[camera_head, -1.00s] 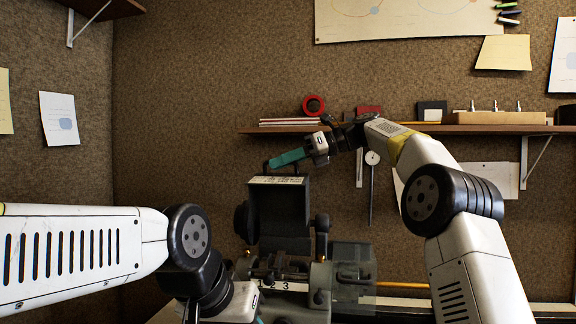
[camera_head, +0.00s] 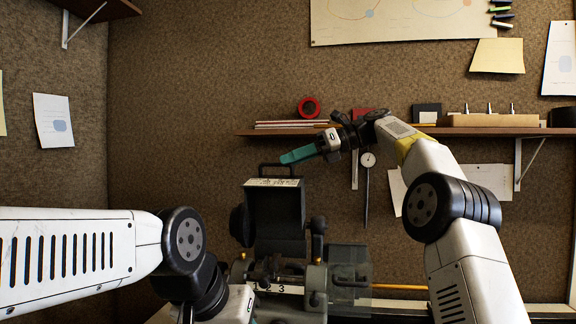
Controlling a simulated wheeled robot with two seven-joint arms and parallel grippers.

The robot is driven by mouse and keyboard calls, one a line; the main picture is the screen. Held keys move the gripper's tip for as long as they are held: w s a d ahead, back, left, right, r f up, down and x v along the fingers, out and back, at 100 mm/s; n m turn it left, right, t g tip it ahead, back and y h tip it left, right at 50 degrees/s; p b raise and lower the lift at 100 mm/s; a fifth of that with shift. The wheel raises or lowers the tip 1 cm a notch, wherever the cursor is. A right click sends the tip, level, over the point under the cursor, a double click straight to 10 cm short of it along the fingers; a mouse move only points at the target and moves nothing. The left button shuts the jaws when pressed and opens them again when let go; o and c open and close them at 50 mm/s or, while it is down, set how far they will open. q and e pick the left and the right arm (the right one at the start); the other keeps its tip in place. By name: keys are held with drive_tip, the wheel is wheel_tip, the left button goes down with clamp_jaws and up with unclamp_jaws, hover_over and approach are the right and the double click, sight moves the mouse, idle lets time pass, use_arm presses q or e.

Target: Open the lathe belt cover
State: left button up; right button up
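The lathe (camera_head: 290,285) stands on the bench at lower middle. Its dark belt cover (camera_head: 275,215) rises at the left end, with a pale label strip on its top edge and a black loop handle (camera_head: 277,168) above that. I cannot tell for certain how far the cover is swung. My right gripper (camera_head: 299,155) has teal fingers pointing left, just above and right of the handle, apparently clear of it. The fingers overlap edge-on, so their gap is hidden. My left gripper (camera_head: 245,317) is mostly cut off by the bottom edge, in front of the lathe.
A wall shelf (camera_head: 390,132) behind my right gripper carries red tape (camera_head: 309,107), books and a wooden block (camera_head: 495,120). A dial caliper (camera_head: 367,185) hangs below it. A clear guard (camera_head: 348,275) sits right of the cover. The wall left of the cover is free.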

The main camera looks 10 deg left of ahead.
drive_tip(key=v, duration=0.3)
drive_tip(key=shift+d, duration=0.2)
idle(0.3)
drive_tip(key=s+d+f+n+t+h, duration=0.2)
drive_tip(key=s+d+f+n+h, duration=0.2)
drive_tip(key=s+d+f+n, duration=0.3)
drive_tip(key=s+d+f+n+t+h, duration=0.3)
drive_tip(key=s+d+f+n, duration=0.4)
drive_tip(key=s+f, duration=0.5)
drive_tip(key=s+d+f+n+t+h, duration=0.2)
drive_tip(key=s+d+f+n+h, duration=0.2)
drive_tip(key=s+d+f+n, duration=0.3)
drive_tip(key=s+f, duration=0.3)
drive_tip(key=s, duration=0.2)
drive_tip(key=shift+f+h, duration=0.3)
